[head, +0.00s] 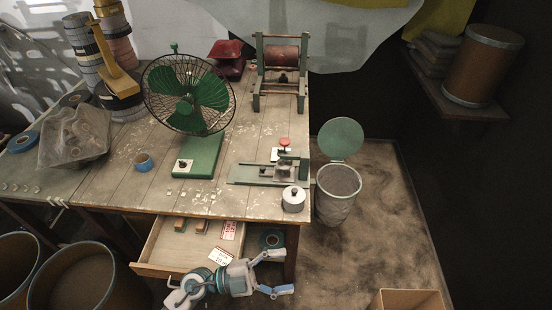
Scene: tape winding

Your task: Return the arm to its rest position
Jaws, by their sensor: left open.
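My left gripper (284,272) is at the bottom centre of the head view, by the front right corner of the open drawer (160,270). Its two fingers are spread apart, pointing right, with nothing between them. Its wrist overlaps the drawer front in the picture. My right gripper is not in view. A small blue tape roll (144,161) sits on the table (120,190), left of the green fan (190,100).
A winding frame (282,70), a green clamp device (270,172) and a small lidded pot (293,199) stand on the table. A bin (338,190) stands right of it. Large barrels (70,275) are lower left. The floor right is mostly clear.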

